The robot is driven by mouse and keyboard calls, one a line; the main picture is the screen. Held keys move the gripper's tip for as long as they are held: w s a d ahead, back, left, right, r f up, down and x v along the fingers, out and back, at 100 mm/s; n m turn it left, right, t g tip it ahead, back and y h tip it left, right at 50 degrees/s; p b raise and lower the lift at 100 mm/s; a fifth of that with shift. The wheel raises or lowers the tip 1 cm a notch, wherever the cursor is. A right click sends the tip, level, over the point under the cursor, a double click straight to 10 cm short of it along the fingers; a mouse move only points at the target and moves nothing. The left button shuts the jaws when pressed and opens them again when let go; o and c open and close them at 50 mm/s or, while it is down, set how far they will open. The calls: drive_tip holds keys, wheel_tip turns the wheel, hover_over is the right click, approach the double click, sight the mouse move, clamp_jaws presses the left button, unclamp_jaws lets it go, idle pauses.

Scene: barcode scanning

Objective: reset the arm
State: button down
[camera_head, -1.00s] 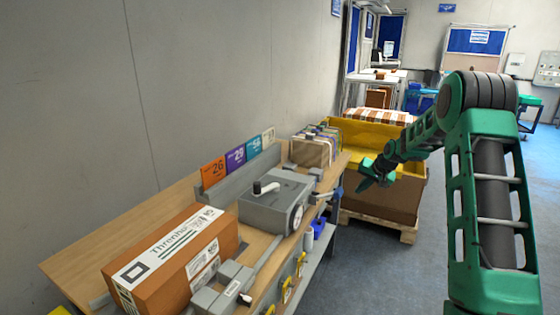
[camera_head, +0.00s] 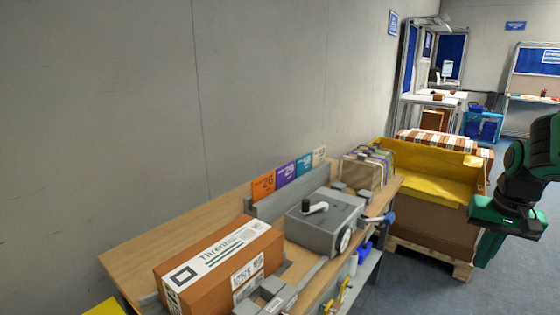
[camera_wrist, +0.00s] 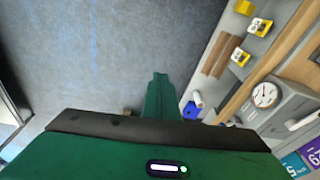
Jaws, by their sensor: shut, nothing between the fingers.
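My gripper shows in the wrist view as green fingers (camera_wrist: 158,98) closed together, pointing down over the bare floor with nothing between them. In the head view the green end of my arm (camera_head: 508,215) is at the right edge, to the right of the bench and in front of the yellow-lined crate. The fingertips are hard to make out there. The wooden bench (camera_head: 140,253) stands to the left of the arm and apart from it.
A cardboard box with a printed label (camera_head: 225,262) lies on the bench's near end. A grey device with a dial (camera_head: 325,222) and colored number cards (camera_head: 287,174) are behind it. The yellow-lined crate (camera_head: 430,178) sits on a pallet. Bare floor (camera_wrist: 110,50) lies beside the bench.

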drive_tip(key=s+a+f+g, duration=0.1)
drive_tip(key=s+a, duration=0.1)
drive_tip(key=s, duration=0.8)
drive_tip(key=s+a+g+y, duration=0.1)
drive_tip(key=s+a, duration=0.2)
drive_tip(key=s, duration=0.7)
drive_tip(key=shift+s+a+f, duration=0.15)
drive_tip(key=shift+f, duration=0.25)
